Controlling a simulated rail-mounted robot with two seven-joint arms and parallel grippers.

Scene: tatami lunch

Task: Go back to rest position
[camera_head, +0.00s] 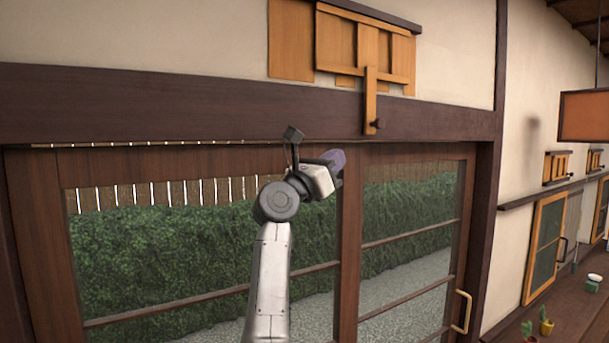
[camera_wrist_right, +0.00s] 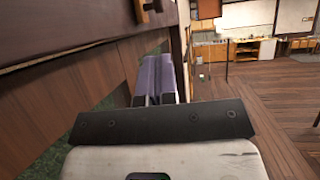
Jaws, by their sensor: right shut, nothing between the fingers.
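My right gripper (camera_head: 334,160) is raised in front of the glazed wooden doors, near the dark beam above them. Its purple fingers point to the right and away from me. In the right wrist view the two purple fingers (camera_wrist_right: 157,80) lie side by side, closed with nothing between them. The grey arm comes up from the bottom of the head view. My left gripper is not in view in either picture.
A wooden sliding hatch (camera_head: 365,48) with a hanging latch bar (camera_head: 369,100) sits above the gripper. The glazed doors (camera_head: 350,270) stand behind the arm, with a brass handle (camera_head: 461,311) at right. The wrist view shows open wooden floor (camera_wrist_right: 255,95).

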